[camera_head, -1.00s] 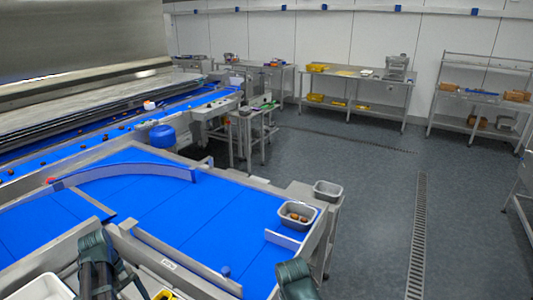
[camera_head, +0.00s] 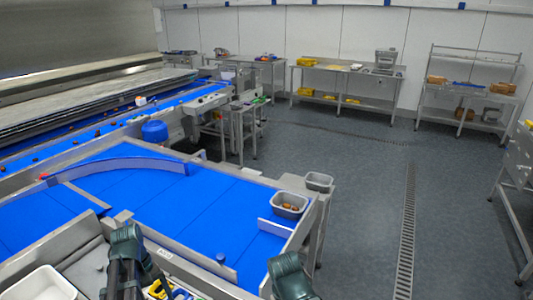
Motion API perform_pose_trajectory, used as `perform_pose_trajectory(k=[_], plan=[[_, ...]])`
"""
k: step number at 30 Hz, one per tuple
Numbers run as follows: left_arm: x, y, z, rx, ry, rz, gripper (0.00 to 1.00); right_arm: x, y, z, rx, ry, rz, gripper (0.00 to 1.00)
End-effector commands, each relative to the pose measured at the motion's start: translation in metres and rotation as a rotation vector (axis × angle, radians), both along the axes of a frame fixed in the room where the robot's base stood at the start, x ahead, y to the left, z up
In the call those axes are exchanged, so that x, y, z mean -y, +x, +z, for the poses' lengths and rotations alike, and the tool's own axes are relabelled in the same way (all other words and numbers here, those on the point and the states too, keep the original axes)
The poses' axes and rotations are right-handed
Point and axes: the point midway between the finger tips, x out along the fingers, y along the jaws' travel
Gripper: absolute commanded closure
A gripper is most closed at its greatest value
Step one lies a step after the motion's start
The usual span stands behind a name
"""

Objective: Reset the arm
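My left arm comes in at the bottom left, its dark green link (camera_head: 126,240) over the metal edge of the blue sorting table. My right arm's dark green link (camera_head: 288,272) shows at the bottom, right of centre, by the table's front corner. The fingertips of both grippers are out of the picture, so neither their opening nor anything held can be seen. A grey tub (camera_head: 289,197) with a few brown dates stands on the right end of the blue table (camera_head: 180,215).
A second, smaller grey tub (camera_head: 319,180) sits at the table's right corner. A white tray (camera_head: 38,284) lies at the bottom left. Blue conveyors (camera_head: 75,145) with scattered dates run along the left. Steel benches (camera_head: 345,80) line the back wall. The grey floor (camera_head: 360,210) on the right is clear.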

Motion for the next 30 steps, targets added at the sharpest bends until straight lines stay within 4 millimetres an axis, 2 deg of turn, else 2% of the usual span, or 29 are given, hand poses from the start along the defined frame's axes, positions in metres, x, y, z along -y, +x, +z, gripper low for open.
perform_pose_trajectory(k=[5,8,12,18,21,24,30], plan=[[0.052,0.002,-0.003,0.037,0.035,-0.198,0.21,0.0,0.0,0.0,0.0,0.0,0.0,0.36],[0.091,0.0,-0.005,0.069,0.062,-0.362,0.21,0.0,0.0,0.0,0.0,0.0,0.0,0.36],[0.148,-0.007,-0.008,0.122,0.099,-0.617,0.21,0.0,0.0,0.0,0.0,0.0,0.0,0.36],[0.211,-0.024,-0.009,0.189,0.141,-0.928,0.21,0.0,0.0,0.0,0.0,0.0,0.0,0.36],[0.231,-0.031,-0.009,0.212,0.155,-1.033,0.21,0.0,0.0,0.0,0.0,0.0,0.0,0.36],[0.242,-0.036,-0.009,0.226,0.165,-1.099,0.21,0.0,0.0,0.0,0.0,0.0,0.0,0.36],[0.249,-0.037,-0.009,0.236,0.17,-1.139,0.21,0.0,0.0,0.0,0.0,0.0,0.0,0.36]])
